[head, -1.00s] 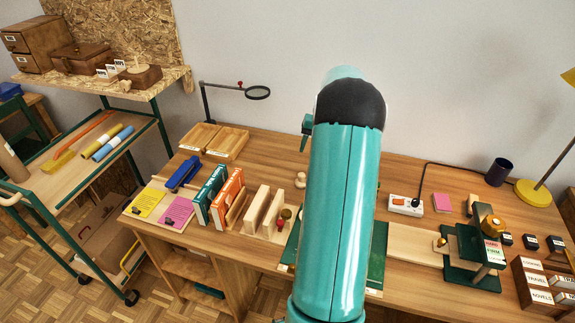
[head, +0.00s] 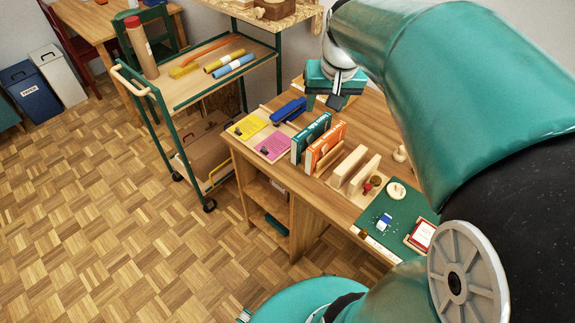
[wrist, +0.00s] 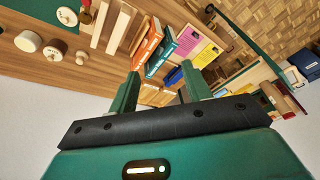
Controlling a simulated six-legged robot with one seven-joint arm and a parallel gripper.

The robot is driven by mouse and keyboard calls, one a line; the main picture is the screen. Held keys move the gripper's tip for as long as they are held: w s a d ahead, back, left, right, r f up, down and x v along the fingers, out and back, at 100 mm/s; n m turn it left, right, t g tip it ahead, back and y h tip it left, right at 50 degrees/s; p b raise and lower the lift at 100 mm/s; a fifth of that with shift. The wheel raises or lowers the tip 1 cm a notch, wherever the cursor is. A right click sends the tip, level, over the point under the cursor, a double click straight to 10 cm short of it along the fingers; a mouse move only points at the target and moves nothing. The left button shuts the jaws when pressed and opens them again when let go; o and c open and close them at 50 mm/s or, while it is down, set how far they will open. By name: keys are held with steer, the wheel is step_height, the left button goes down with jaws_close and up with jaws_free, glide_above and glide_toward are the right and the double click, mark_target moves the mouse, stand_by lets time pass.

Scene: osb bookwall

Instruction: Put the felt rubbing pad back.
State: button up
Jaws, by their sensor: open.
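My gripper (head: 326,102) is open and empty, above the back of the workbench near the blue stapler (head: 289,109). In the wrist view my gripper (wrist: 160,84) has its two green fingers apart with nothing between them. I cannot say for sure which thing is the felt rubbing pad. A round cream piece (head: 396,190) lies on the green mat (head: 378,218). The wrist view shows two round pieces, a cream-faced one (wrist: 28,41) and a wooden one with a dark band (wrist: 55,49), beside a small wooden knob (wrist: 82,57). All are away from my fingers.
An orange book (head: 325,147) and a teal book (head: 311,137) stand upright by wooden upright boards (head: 357,172). Yellow (head: 250,126) and pink (head: 273,146) sheets lie at the bench's left end. A green-framed cart (head: 205,75) stands left; the parquet floor (head: 120,230) is open.

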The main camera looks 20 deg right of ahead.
steer(key=s+a+f+n+t, duration=0.1)
steer(key=s+a+n, duration=0.3)
steer(key=s+a, duration=0.8)
steer(key=shift+s+a+t, duration=0.3)
steer(key=shift+a+t, duration=0.3)
steer(key=shift+a, duration=0.65)
steer(key=shift+c, duration=1.4)
steer(key=shift+d, duration=0.25)
